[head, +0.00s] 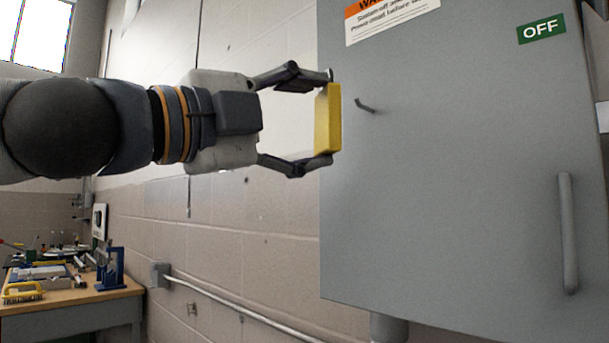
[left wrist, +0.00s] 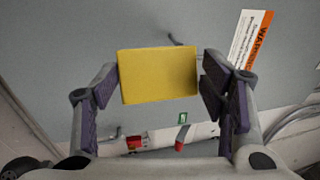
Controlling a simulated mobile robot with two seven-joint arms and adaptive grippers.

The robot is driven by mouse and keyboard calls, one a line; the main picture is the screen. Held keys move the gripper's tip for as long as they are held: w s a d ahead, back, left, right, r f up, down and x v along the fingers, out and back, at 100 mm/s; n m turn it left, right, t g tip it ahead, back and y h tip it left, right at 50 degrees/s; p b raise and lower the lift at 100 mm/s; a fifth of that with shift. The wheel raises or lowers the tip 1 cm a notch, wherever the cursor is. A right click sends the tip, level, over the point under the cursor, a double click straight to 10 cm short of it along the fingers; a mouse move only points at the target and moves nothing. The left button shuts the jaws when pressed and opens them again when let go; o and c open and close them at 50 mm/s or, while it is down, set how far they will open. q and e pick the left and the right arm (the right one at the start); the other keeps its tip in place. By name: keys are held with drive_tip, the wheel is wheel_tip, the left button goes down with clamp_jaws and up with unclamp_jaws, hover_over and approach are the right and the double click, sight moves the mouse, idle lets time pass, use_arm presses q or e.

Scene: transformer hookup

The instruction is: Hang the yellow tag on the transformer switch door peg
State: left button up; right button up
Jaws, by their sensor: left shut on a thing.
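The yellow tag (head: 328,118) is a flat rectangular piece held between the fingers of my left gripper (head: 325,120). The tag stands upright just left of the peg (head: 366,106), which sticks out of the grey switch door (head: 450,190). In the head view a small gap shows between tag and peg. In the left wrist view the tag (left wrist: 158,75) fills the space between the fingers, and the peg (left wrist: 175,40) shows just beyond its upper edge. Whether tag and peg touch there I cannot tell. My right gripper is not in view.
A workbench (head: 75,297) with tools stands at lower left. A conduit (head: 235,303) runs along the block wall.

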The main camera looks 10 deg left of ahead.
use_arm(q)
drive_tip(key=shift+r, duration=0.25)
drive_tip(key=shift+w+d+f, duration=0.15)
drive_tip(key=shift+w+d, duration=0.3)
drive_tip(key=shift+w, duration=0.15)
drive_tip(key=shift+w+d+f, duration=0.1)
drive_tip(key=shift+w+d, duration=0.5)
drive_tip(key=shift+w, duration=0.2)
drive_tip(key=shift+w+d+f, duration=0.1)
drive_tip(key=shift+w+d, duration=0.5)
drive_tip(key=shift+w, duration=0.2)
drive_tip(key=shift+w+d+f, duration=0.25)
drive_tip(key=shift+w+d, duration=0.05)
drive_tip(key=shift+w, duration=0.4)
drive_tip(key=shift+o, duration=0.2)
drive_tip(key=shift+w+d+b, duration=0.4)
drive_tip(key=shift+w+b, duration=0.05)
drive_tip(key=shift+c, duration=0.2)
drive_tip(key=shift+f, duration=0.1)
drive_tip(key=shift+c, duration=0.3)
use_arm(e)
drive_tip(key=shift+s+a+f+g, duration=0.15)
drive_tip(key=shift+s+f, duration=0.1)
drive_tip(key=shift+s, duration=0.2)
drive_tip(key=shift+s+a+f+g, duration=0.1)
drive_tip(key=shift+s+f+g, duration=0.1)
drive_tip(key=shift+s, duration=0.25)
